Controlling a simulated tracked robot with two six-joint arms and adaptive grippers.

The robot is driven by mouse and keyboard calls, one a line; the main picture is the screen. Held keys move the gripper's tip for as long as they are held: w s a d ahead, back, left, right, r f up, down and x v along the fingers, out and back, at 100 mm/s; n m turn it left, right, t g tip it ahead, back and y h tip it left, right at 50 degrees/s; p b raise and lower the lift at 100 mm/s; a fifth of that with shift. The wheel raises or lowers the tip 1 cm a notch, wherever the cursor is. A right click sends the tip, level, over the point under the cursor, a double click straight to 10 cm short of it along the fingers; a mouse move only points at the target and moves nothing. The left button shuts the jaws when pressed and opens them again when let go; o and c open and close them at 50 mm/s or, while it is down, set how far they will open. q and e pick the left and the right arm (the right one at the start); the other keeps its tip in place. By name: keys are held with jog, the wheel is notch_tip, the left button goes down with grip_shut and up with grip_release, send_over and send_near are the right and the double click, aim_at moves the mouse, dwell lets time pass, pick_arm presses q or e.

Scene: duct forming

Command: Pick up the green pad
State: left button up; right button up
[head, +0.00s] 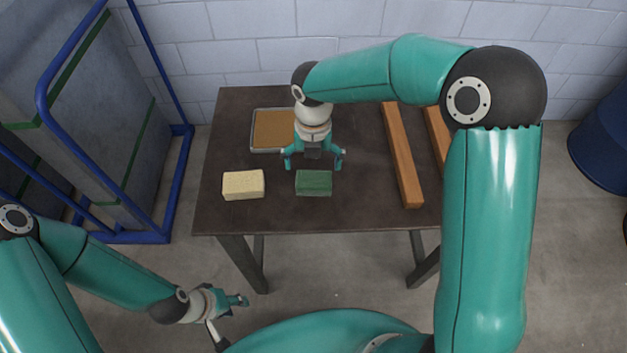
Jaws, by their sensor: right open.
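The green pad (314,183) lies flat on the dark table (350,213), near the middle of its front half. My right gripper (313,164) is open just behind and above the pad, with one finger to each side. I cannot tell the height of its fingertips above the table. My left gripper (232,303) hangs low in front of the table, away from the pad. Its fingers are small and seen from the side, so their opening is unclear.
A cream block (243,185) lies left of the pad. A tray with a tan surface (272,130) sits behind. Wooden bars (402,155) lie on the right. A blue rack (180,170) with grey panels stands left of the table, and a blue barrel (600,145) stands far right.

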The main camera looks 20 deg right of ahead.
aim_at(314, 179)
jog(key=shift+d+f+p, duration=0.1)
jog(key=shift+f+p, duration=0.35)
jog(key=shift+f, duration=3.05)
jog(key=c, duration=0.8)
